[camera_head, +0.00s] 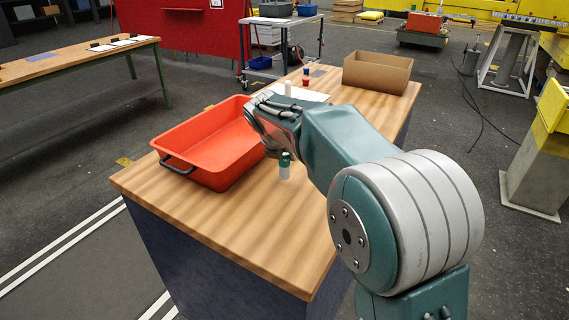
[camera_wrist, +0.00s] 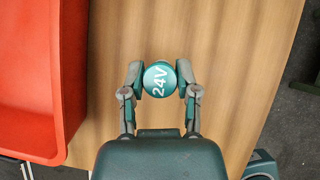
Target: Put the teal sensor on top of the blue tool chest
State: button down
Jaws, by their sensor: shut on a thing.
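The teal sensor (camera_head: 285,165) is a small cylinder with a teal top and a pale lower part. In the wrist view its round teal top (camera_wrist: 159,79) carries the white mark "24V". My gripper (camera_wrist: 160,80) is shut on it, a finger on each side. In the head view my gripper (camera_head: 277,150) is largely hidden by my arm. The sensor is upright, over or on the wooden top (camera_head: 220,215) of a dark blue cabinet (camera_head: 220,270), which looks like the blue tool chest. I cannot tell whether its base touches the wood.
A red-orange tray (camera_head: 215,150) stands close left of the sensor; the wrist view shows its rim (camera_wrist: 75,80). A cardboard box (camera_head: 378,75) and small bottles (camera_head: 306,77) are at the far end. The near wooden top is clear.

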aim_at(283, 160)
notch_tip(283, 160, down, 3)
jog(key=shift+f, duration=0.1)
jog(key=shift+c, duration=1.7)
grip_release()
